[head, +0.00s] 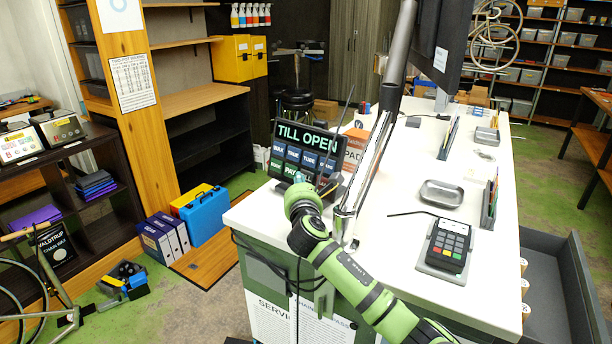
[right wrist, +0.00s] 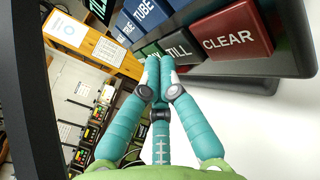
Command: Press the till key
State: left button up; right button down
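The till (head: 307,155) stands on the near left end of the white counter, and its dark screen reads "TILL OPEN". Below the screen are rows of blue and green keys. My right gripper (head: 299,181) is at the lower front of the till. Its teal fingers (right wrist: 160,66) are together, empty, with the tips just in front of the TILL and PAY keys. I cannot tell whether they touch. My left gripper is not in view.
The counter (head: 400,190) holds a card reader (head: 447,247), a metal tray (head: 441,193) and upright holders. A grey drawer (head: 565,290) stands open at the right. Blue and yellow cases (head: 204,214) stand on the floor left of the counter.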

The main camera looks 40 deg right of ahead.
jog(key=shift+s+a, duration=0.1)
jog(key=shift+a, duration=0.1)
jog(key=shift+a+r+p, duration=0.25)
jog(key=shift+a+p, duration=0.2)
jog(key=a, duration=0.1)
jog(key=a+p, duration=0.1)
jog(key=s+a+r+p, duration=0.1)
jog(key=shift+s+a, duration=0.1)
jog(key=shift+a, duration=0.3)
dwell(0.6)
